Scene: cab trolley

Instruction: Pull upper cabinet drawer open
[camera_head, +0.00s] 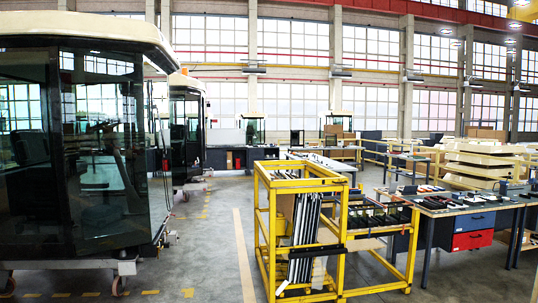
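A small cabinet hangs under the right workbench in the head view. Its upper drawer (474,222) is blue and its lower drawer (472,240) is red. Both drawer fronts look flush, so the upper drawer appears shut. The handles are too small to make out clearly. Neither of my grippers shows in this view, and nothing of mine touches the cabinet.
A yellow-framed trolley (263,232) with upright strips stands in front, left of the cabinet. The workbench top (455,209) carries tools. A large glazed cab (100,160) fills the left side. Grey floor (205,250) lies open between cab and trolley.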

